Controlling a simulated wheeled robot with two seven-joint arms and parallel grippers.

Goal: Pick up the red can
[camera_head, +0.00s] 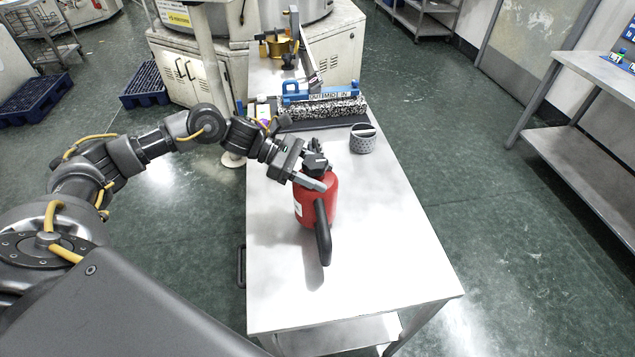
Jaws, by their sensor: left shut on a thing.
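The red can (317,206) is a red canister with a dark top and a black hose or nozzle hanging down its front right side. It is upright at the white table's middle; I cannot tell whether its base touches the tabletop. My left gripper (318,172) reaches in from the left and is shut on the can's top part. The fingers hide part of that top. My right gripper is not in view.
The white table (364,271) has bare room in front of the can. Behind it stand a patterned cup (363,139), a dark tray with a speckled block (322,109), and a blue-handled tool. A metal bench (590,130) stands at right, with green floor between.

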